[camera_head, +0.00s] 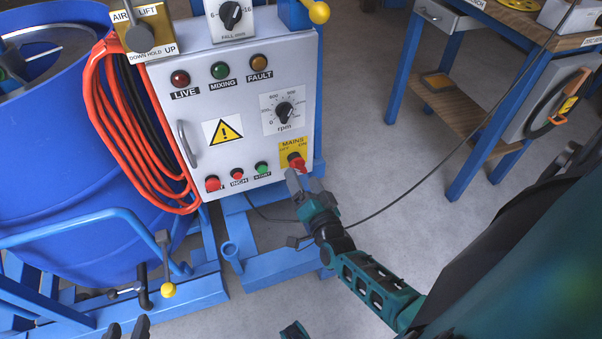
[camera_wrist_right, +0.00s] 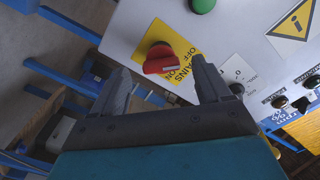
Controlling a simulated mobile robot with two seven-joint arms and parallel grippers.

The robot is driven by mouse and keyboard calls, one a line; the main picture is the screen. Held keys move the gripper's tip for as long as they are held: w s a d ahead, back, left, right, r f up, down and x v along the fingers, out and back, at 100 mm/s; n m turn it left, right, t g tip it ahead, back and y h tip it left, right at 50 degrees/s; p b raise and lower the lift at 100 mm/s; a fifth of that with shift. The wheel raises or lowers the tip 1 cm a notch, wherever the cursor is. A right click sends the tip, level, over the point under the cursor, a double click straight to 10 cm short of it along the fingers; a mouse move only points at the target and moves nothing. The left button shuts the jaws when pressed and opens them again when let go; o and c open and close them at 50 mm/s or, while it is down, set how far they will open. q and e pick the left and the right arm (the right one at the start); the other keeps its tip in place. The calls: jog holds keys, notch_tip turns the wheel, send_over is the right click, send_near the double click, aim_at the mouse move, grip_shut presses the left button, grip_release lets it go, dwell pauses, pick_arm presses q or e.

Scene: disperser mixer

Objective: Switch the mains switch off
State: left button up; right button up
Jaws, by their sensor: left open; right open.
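The mains switch (camera_head: 296,161) is a red rotary knob on a yellow plate (camera_head: 284,151) marked MAINS, OFF and ON, at the lower right of the grey control panel (camera_head: 215,165). In the right wrist view the red knob (camera_wrist_right: 158,62) shows just beyond and between the fingertips. My right gripper (camera_head: 304,183) is open and empty, just below and in front of the knob; its spread fingers also show in the right wrist view (camera_wrist_right: 162,80). I cannot tell if they touch the knob. My left gripper (camera_head: 127,329) is open at the bottom edge, only its fingertips visible, far from the switch.
Red, green and other push buttons (camera_head: 237,174) sit left of the switch; the rpm dial (camera_head: 284,109) is above it. Orange hoses (camera_head: 112,130) and a blue drum (camera_head: 65,160) stand left. A blue-legged bench (camera_head: 455,100) stands right. Floor between is clear except a cable.

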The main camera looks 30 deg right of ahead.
pick_arm(q)
jog(key=shift+d+r+p, duration=0.15)
jog(key=shift+r+p, duration=0.5)
jog(key=shift+r, duration=0.2)
pick_arm(e)
jog(key=v, duration=1)
jog(key=shift+s, duration=0.2)
pick_arm(q)
jog(key=s+a+r+y+p, duration=0.1)
jog(key=a+r+p, duration=0.2)
jog(key=p, duration=0.7)
notch_tip(320, 180, up, 3)
jog(key=shift+s+f, duration=0.1)
jog(key=shift+s, duration=0.2)
pick_arm(e)
jog(key=s+a+r+n+g+y, duration=0.4)
jog(key=a+r+n+g+y, duration=0.2)
jog(key=a+r+n, duration=0.3)
notch_tip(320, 180, up, 3)
jog(key=n, duration=0.5)
jog(key=shift+g, duration=0.3)
pick_arm(q)
jog(key=shift+s, duration=0.1)
jog(key=shift+d, duration=0.1)
pick_arm(e)
jog(key=shift+d, duration=0.1)
